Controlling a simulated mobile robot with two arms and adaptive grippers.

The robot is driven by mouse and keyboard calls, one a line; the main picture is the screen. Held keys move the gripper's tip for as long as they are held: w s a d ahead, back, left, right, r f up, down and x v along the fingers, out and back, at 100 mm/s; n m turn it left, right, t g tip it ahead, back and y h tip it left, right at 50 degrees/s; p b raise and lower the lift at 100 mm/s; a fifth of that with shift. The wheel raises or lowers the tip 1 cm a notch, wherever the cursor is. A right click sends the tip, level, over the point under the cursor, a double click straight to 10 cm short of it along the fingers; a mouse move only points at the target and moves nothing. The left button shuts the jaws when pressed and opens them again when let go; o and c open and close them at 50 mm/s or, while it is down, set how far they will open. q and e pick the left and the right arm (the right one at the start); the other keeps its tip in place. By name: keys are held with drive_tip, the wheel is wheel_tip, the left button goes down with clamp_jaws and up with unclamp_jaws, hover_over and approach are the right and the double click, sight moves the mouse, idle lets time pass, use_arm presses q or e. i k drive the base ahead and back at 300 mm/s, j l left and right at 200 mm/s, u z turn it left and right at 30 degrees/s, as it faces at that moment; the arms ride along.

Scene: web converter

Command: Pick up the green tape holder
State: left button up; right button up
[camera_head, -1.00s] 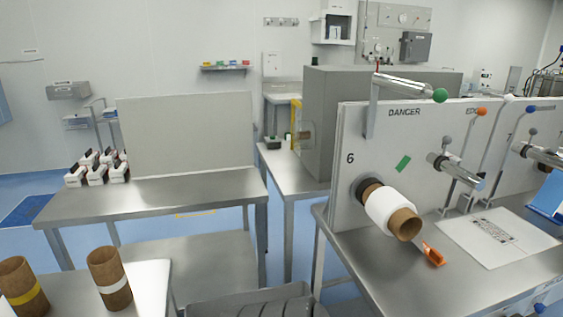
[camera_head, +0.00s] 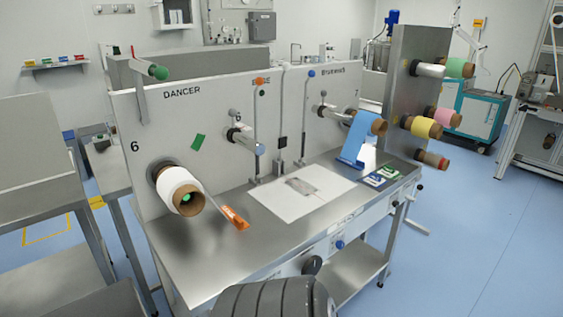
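Two small flat items with green, white and dark blue parts lie side by side at the right end of the machine table: a nearer one (camera_head: 374,180) and a farther one (camera_head: 388,171). They are too small to tell whether either is the green tape holder. An orange handheld tool (camera_head: 235,218) lies on the table below the white roll. Neither of my grippers shows.
The steel machine table (camera_head: 200,268) carries an upright panel (camera_head: 225,115) with a white roll (camera_head: 178,188), rollers and levers. A blue web roll (camera_head: 360,135) sticks out near the flat items. Coloured rolls, including a green one (camera_head: 457,68), project from the end post. Blue floor (camera_head: 470,240) at right is open.

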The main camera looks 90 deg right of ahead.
sight(389, 171)
drive_tip(key=z, duration=3.55)
drive_tip(key=i+l+u, duration=0.2)
drive_tip(key=i+l, duration=0.15)
drive_tip(key=i, duration=0.15)
